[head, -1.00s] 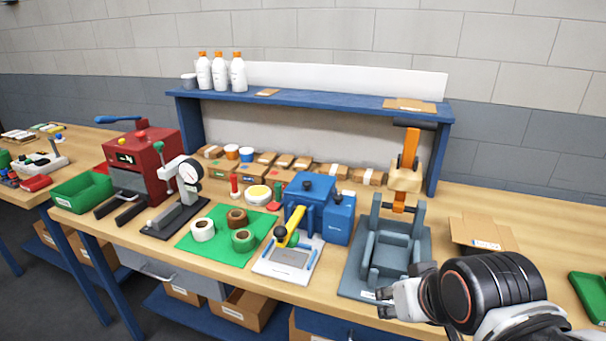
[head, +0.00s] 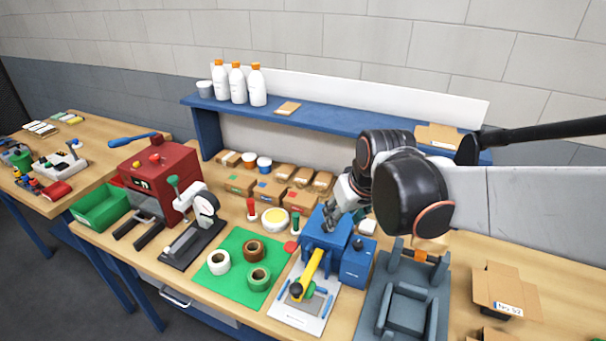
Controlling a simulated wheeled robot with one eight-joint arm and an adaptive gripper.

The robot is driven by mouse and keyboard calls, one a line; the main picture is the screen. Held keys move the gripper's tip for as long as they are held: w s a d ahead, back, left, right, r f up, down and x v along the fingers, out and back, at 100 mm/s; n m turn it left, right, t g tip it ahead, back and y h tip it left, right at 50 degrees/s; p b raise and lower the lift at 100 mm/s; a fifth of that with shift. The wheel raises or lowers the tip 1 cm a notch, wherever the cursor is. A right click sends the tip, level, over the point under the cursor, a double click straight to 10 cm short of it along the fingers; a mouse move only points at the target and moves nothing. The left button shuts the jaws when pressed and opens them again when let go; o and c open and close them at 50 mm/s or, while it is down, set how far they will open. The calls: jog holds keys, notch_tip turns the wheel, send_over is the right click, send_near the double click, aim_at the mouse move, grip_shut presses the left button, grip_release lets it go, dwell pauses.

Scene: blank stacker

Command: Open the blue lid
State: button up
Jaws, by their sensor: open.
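The blue machine (head: 314,255) stands on the bench, right of the green mat. Its blue lid (head: 322,230) is the flat top and looks closed. A yellow lever (head: 310,270) with a dark knob slopes down its front over a pale plate. A smaller blue box (head: 357,263) stands against its right side. My gripper (head: 333,222) is open at the top of the blue machine, pointing down and left. Its fingertips are at or just above the lid. I cannot tell whether they touch it. My gripper and wrist hide part of the lid's back right.
The green mat (head: 217,284) holds tape rolls. Small boxes (head: 268,190) line the back. A blue shelf (head: 305,117) with bottles crosses above. An open carton (head: 497,291) lies at far right.

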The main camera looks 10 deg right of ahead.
jog(key=shift+g, duration=0.3)
jog(key=w+f, duration=0.6)
jog(key=f, duration=0.1)
jog(key=w+f, duration=0.2)
jog(key=f, duration=0.2)
jog(key=shift+w+a+f, duration=0.1)
jog(key=shift+w+a, duration=0.15)
jog(key=shift+w, duration=0.15)
grip_shut()
